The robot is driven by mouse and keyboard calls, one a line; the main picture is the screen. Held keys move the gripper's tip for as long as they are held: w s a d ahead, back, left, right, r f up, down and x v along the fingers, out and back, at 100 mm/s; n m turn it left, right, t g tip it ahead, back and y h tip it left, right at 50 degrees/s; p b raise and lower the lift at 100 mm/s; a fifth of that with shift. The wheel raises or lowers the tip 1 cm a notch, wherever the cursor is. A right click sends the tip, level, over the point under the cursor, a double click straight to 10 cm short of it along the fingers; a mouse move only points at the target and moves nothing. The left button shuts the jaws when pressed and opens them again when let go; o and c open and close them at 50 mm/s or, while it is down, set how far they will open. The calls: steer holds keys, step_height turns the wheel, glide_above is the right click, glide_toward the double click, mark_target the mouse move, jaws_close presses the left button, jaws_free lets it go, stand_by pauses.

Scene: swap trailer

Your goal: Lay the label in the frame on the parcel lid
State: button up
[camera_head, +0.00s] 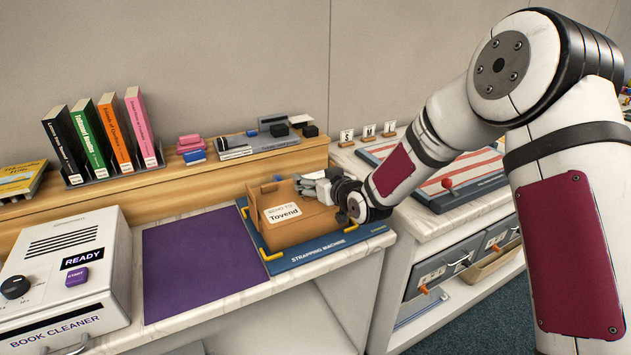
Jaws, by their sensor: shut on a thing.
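A brown cardboard parcel (308,222) sits on the blue strapping machine (317,252), between its yellow corner guides.
A purple mat (203,260) lies empty left of the machine. The book cleaner (68,272) stands at far left. Upright books (103,137) and small boxes (259,143) line the wooden shelf behind.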

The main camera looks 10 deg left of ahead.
steer(key=shift+f, duration=0.3)
steer(key=shift+s+d+f+b, duration=0.1)
steer(key=shift+f+b, duration=0.4)
steer(key=shift+f, duration=0.25)
steer(key=o, duration=0.6)
steer(key=shift+s+f, duration=0.1)
steer(key=shift+f, duration=0.05)
steer(key=shift+r+p, duration=0.55)
steer(key=shift+r, duration=0.05)
steer(key=v, duration=1.2)
steer(key=shift+r, duration=0.35)
